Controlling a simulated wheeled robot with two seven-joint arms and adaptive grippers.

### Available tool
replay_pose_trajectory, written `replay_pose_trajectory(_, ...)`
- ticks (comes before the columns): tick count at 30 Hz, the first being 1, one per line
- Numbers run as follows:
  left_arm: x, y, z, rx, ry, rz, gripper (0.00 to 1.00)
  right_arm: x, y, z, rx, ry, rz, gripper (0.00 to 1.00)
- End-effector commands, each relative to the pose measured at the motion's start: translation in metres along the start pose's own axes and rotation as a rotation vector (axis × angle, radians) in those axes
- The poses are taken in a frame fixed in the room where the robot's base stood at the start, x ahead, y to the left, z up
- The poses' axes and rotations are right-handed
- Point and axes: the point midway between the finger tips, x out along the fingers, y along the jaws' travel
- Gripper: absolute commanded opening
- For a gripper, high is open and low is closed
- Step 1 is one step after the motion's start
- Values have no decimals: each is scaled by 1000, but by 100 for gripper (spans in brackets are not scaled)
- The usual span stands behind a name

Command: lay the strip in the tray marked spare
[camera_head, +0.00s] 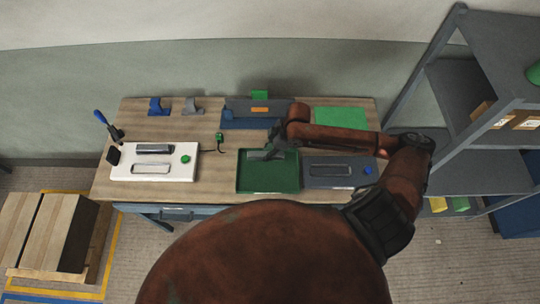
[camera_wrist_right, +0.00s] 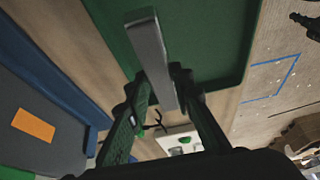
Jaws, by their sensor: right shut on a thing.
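My right gripper (camera_head: 276,146) is shut on a grey strip (camera_head: 257,156) over the back part of a green tray (camera_head: 268,187). In the right wrist view, the strip (camera_wrist_right: 149,45) sticks out from between the two fingers (camera_wrist_right: 160,88), with the green tray (camera_wrist_right: 215,40) behind it. I cannot tell whether the strip touches the tray floor. The tray looks otherwise empty, and no mark on it is readable. My left gripper is not in view.
A white fixture (camera_head: 120,170) with a green button stands left of the tray, and a dark grey one (camera_head: 315,183) with a blue button stands right. Behind is a blue-grey bin (camera_head: 240,122) with an orange label. A green mat (camera_head: 341,119) lies at back right. A shelf (camera_head: 468,90) stands right.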

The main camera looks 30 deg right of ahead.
Motion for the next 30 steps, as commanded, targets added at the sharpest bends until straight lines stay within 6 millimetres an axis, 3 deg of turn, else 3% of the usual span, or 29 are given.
replay_pose_trajectory(10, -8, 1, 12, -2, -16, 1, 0, 32, 3, 20, 1, 1, -1, 0)
replay_pose_trajectory(20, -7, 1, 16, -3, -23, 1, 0, 36, 3, 22, 0, -1, 0, 0)
replay_pose_trajectory(21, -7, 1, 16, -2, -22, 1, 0, 36, 3, 23, 0, -1, 0, 22)
replay_pose_trajectory(28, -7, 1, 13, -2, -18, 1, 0, 36, 3, 22, 0, -1, 0, 38)
replay_pose_trajectory(30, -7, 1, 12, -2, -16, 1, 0, 36, 3, 22, 0, -1, 0, 39)
